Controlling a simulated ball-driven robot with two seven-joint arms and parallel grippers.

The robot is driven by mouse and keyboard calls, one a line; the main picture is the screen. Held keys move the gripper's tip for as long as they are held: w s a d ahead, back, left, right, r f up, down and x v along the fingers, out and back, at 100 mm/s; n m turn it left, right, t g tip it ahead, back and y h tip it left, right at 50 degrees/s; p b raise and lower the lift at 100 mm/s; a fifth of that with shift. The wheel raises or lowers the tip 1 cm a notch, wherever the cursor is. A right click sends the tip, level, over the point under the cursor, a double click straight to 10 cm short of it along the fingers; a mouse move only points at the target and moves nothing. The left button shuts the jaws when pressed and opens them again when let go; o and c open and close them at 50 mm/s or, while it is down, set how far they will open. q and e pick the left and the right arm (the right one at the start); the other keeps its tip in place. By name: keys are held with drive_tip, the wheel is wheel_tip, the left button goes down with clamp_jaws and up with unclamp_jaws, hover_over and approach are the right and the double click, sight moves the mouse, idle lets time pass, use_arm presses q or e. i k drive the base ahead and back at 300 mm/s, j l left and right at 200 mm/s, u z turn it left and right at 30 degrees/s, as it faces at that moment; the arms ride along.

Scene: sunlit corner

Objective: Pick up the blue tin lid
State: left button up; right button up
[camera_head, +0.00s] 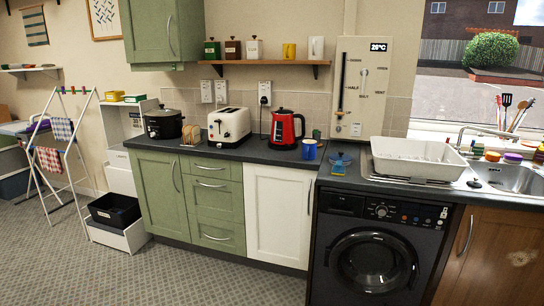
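A round blue lid-like thing with a small dark knob (341,157) is on the dark worktop, left of the white dish rack. I cannot tell whether it lies flat on the worktop or covers a low tin. A small blue item (339,170) lies just in front of it, too small to make out. Neither of my grippers shows in this view.
A blue mug (309,150) stands left of the lid, with a red kettle (285,129) beyond it. The white dish rack (418,158) and sink (515,177) are to the right. A washing machine (375,250) is below. Grey carpet (180,280) is clear at the front left.

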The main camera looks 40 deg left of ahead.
sight(341, 155)
drive_tip(key=u, duration=0.8)
drive_tip(key=i+j, duration=0.4)
drive_tip(key=i, duration=0.2)
drive_tip(key=i+j, duration=0.35)
drive_tip(key=i, duration=0.25)
drive_tip(key=i+j+z, duration=0.1)
drive_tip(key=i+j, duration=0.3)
drive_tip(key=i, duration=0.2)
